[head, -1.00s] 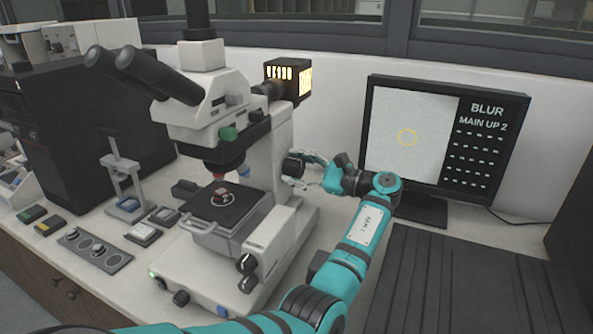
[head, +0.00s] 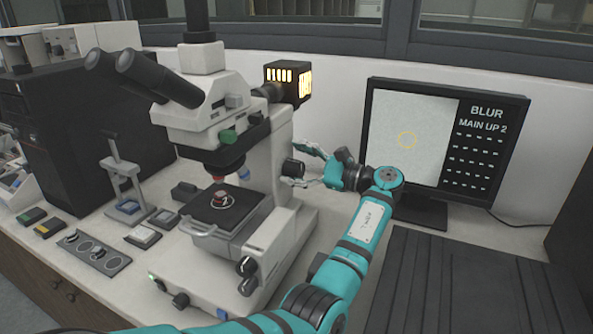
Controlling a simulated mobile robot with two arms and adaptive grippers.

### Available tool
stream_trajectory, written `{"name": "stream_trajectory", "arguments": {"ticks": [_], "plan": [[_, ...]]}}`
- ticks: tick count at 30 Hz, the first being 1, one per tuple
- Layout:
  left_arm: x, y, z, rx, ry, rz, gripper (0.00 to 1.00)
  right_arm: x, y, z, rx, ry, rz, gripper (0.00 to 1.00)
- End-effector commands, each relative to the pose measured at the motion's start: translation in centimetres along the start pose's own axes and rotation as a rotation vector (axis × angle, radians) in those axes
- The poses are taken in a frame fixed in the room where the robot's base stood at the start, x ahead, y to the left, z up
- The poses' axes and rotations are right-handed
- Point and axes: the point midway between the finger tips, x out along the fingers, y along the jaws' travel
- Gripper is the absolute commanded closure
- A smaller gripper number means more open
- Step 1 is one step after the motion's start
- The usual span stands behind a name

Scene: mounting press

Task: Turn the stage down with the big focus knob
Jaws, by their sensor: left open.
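The microscope (head: 250,135) stands on the bench with its black stage (head: 212,212) under the red-ringed objective; a small round sample (head: 219,199) sits on the stage. The monitor (head: 410,135) reads "BLUR" and "MAIN UP 2" beside a pale picture with a faint yellow ring. My right gripper is not in view.
Smaller black knobs (head: 247,266) sit low on the microscope's near side. A lamp housing (head: 287,82) projects behind the microscope, above my gripper. A black ribbed panel (head: 440,285) lies at the right. A small hand press (head: 125,185) stands left of the stage.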

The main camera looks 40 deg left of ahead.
Motion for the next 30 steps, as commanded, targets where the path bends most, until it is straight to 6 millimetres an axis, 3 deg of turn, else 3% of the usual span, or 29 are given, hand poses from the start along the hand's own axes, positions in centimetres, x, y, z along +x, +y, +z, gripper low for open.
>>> {"name": "stream_trajectory", "arguments": {"ticks": [6,13,26,30], "plan": [[0.1,-3.0,3.5,-0.007,0.0,0.0,0.28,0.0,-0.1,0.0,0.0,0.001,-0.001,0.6],[0.1,-4.8,5.8,-0.002,-0.001,0.0,0.28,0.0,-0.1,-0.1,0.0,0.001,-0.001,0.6],[0.0,-5.1,6.1,0.009,0.0,0.003,0.28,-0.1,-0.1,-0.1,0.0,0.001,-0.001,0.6],[-1.7,-4.2,4.8,0.141,0.004,0.044,0.28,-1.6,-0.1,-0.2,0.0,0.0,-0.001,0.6]]}}
